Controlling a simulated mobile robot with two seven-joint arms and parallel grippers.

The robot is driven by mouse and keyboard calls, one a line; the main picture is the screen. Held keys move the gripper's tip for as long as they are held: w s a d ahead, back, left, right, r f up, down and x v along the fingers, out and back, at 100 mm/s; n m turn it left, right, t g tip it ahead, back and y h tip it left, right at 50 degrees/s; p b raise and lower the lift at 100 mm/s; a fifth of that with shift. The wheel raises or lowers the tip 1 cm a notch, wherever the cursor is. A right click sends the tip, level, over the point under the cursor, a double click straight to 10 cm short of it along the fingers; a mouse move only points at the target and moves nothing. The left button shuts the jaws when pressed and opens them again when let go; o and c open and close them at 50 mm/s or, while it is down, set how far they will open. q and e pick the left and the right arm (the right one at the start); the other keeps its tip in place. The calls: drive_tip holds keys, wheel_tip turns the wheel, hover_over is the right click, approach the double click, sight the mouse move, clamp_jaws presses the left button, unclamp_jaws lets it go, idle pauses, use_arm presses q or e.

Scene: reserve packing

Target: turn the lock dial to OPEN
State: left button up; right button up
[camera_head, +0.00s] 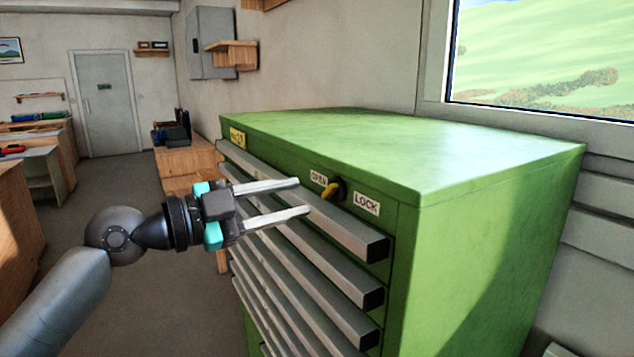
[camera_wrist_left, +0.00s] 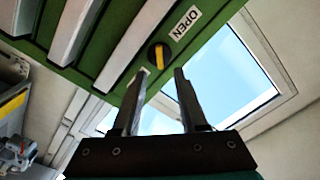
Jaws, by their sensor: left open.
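The lock dial (camera_head: 339,188) is a round black knob with a yellow handle on the top front strip of the green cabinet (camera_head: 490,215). It sits between a white OPEN label (camera_head: 319,178) and a white LOCK label (camera_head: 366,204). The yellow handle slants down and left in the head view. My left gripper (camera_head: 304,195) is open and empty, its fingers pointing at the dial from a short distance. In the left wrist view, the dial (camera_wrist_left: 157,54) appears just beyond and between the spread fingertips (camera_wrist_left: 160,71), apparently not touched. My right gripper is out of view.
Long grey drawer handles (camera_head: 345,285) jut out below the dial, close to my left gripper. A yellow label (camera_head: 237,138) marks the cabinet's far end. A window (camera_head: 545,60) is behind the cabinet. Open floor (camera_head: 120,230) lies at left, with wooden benches (camera_head: 185,165) farther back.

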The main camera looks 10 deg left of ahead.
sight(327, 190)
use_arm(q)
drive_tip(key=shift+p+x, duration=0.75)
drive_tip(key=shift+x, duration=1.95)
clamp_jaws()
